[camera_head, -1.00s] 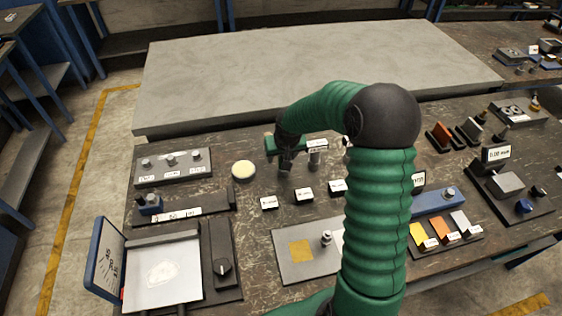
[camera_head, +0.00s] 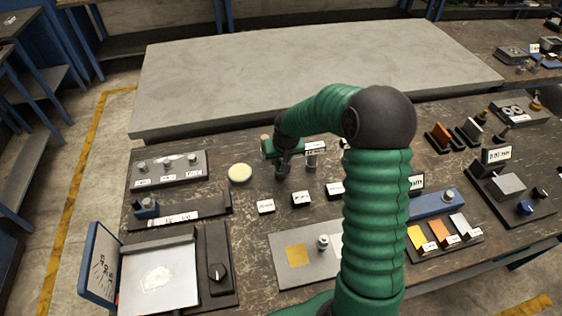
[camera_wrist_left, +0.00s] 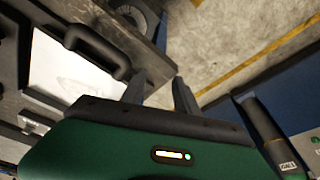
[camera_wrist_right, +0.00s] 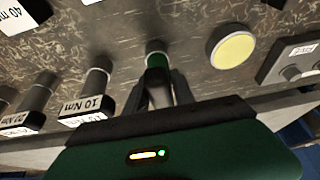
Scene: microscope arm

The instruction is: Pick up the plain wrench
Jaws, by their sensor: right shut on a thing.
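The plain wrench (camera_wrist_right: 157,60) shows in the right wrist view as a short upright cylinder with a grey end and a green band, without a label. My right gripper (camera_wrist_right: 160,88) is shut on it at the green part. In the head view my right gripper (camera_head: 283,170) is at the back of the bench, and its own hand and arm hide most of the wrench. My left gripper (camera_wrist_left: 158,82) is open and empty in the left wrist view; it is not seen in the head view.
A wrench labelled 10 Nm (camera_wrist_right: 97,80) stands close beside the held one, with another labelled wrench (camera_wrist_right: 38,95) beyond. A round pale yellow disc (camera_head: 240,173) lies left of the right gripper. Small labelled blocks (camera_head: 301,198) sit in front. The grey slab (camera_head: 300,70) behind is bare.

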